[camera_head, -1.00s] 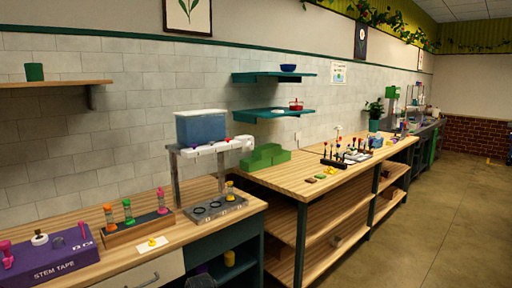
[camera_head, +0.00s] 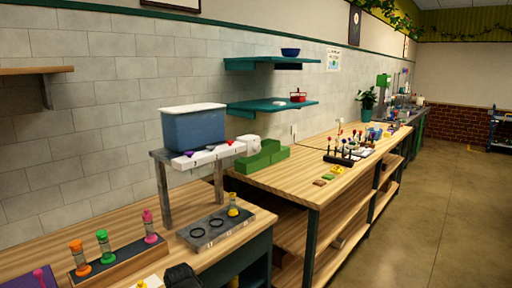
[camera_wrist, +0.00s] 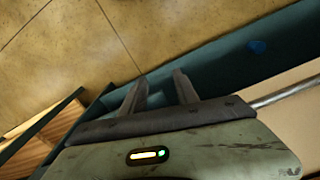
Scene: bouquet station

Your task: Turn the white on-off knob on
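I cannot make out a white on-off knob for certain in the views now. A purple box (camera_head: 30,279), lettered STEM TAPE in the earlier head view, shows only a corner at the lower left, with a magenta piece on it. The small white round part seen on it earlier is out of frame. A white bar (camera_head: 212,155) with small purple and red parts is under a blue tank (camera_head: 193,130) on a grey stand. My gripper (camera_wrist: 160,92) is open and empty in the wrist view, above the floor beside a dark teal cabinet (camera_wrist: 230,65).
A wooden rack (camera_head: 120,257) holds orange, green and pink-topped tubes on the near counter. Green blocks (camera_head: 262,158) sit on the farther table (camera_head: 280,182). The floor (camera_head: 430,220) at right is clear.

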